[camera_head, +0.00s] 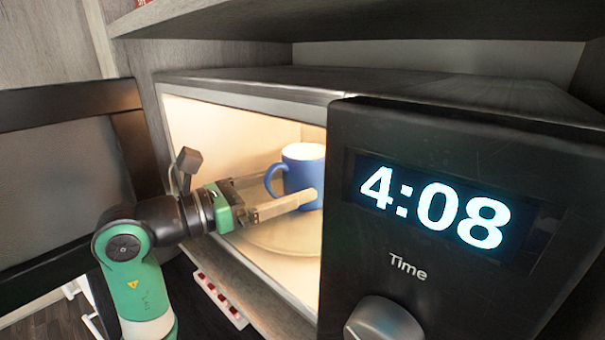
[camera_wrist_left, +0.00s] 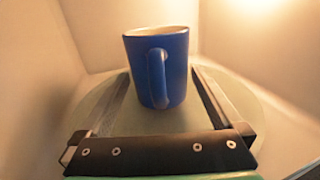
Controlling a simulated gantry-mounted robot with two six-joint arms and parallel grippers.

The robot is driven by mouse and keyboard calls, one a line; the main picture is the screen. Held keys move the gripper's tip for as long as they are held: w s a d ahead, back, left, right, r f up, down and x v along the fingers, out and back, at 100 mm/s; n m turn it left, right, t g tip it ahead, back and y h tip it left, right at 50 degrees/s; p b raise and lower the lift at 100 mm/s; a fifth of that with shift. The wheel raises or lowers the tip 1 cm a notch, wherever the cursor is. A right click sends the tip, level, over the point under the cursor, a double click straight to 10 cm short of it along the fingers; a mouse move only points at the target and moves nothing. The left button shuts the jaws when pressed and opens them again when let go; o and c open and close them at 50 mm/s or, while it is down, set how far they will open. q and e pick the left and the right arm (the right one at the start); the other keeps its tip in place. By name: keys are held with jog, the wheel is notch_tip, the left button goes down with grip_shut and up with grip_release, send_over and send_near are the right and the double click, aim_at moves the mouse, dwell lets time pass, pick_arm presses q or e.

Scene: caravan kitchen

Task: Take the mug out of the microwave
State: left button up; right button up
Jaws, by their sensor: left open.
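The blue mug (camera_head: 304,168) with a pale inside stands upright on the turntable (camera_head: 262,236) inside the lit microwave (camera_head: 240,82). Its handle points left in the head view, and towards the wrist camera in the left wrist view, where the mug (camera_wrist_left: 176,68) stands beyond the gripper's base. My left gripper (camera_head: 290,192) reaches in through the open front. Its fingers are apart, one on each side of the mug (camera_wrist_left: 168,78), with gaps showing near their bases. I cannot tell whether the fingertips touch the mug. My right gripper is not in view.
The microwave door (camera_head: 60,175) stands open at the left. The black control panel (camera_head: 440,255) with a lit clock and a knob (camera_head: 383,320) borders the opening on the right. A wooden shelf (camera_head: 350,20) runs above.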

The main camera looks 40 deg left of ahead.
pick_arm(q)
grip_shut()
dwell(0.5)
dwell(0.8)
